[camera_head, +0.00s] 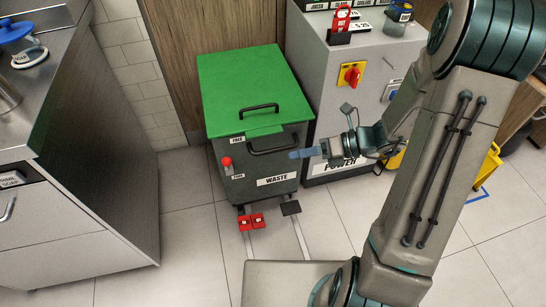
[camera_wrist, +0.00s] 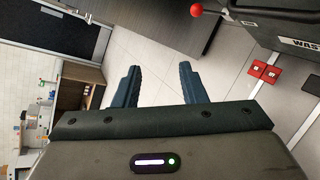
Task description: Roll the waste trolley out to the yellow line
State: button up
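The waste trolley (camera_head: 255,160) is a dark bin with a green lid and a "WASTE" label, standing between the counter and the grey power cabinet. It has a black handle (camera_head: 272,147) on its front, a red-knobbed lever (camera_head: 226,162) at its left and red pedals (camera_head: 251,222) at its foot. In the wrist view its dark corner (camera_wrist: 285,18) shows at the upper right. My gripper (camera_head: 296,154) is in front of the trolley, near the handle's right end; contact cannot be told. In the wrist view its two fingers (camera_wrist: 160,82) are apart with nothing between them. No yellow line is clearly visible.
The grey cabinet (camera_head: 338,85) with a red switch stands close on the trolley's right. A metal counter (camera_head: 100,180) is on the left. Pale rails (camera_head: 301,238) run along the floor from the trolley. A yellow object (camera_head: 487,166) stands at right. Tiled floor at front left is clear.

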aim_at(273, 149)
jog(key=w+d+f+m+t+y+b, duration=0.1)
jog(key=w+d+f+m+t+b, duration=0.2)
jog(key=f+m, duration=0.4)
jog(key=w+d+f+m+t+b, duration=0.1)
jog(key=w+f+m+t+b, duration=0.25)
jog(key=f+m, duration=0.4)
jog(key=b+x, duration=0.1)
jog(key=x, duration=0.6)
jog(key=w+b+x, duration=0.1)
jog(key=x, duration=0.5)
jog(key=shift+w+a+r, duration=0.1)
jog(key=shift+w+a, duration=0.05)
jog(key=shift+w, duration=0.05)
grip_shut()
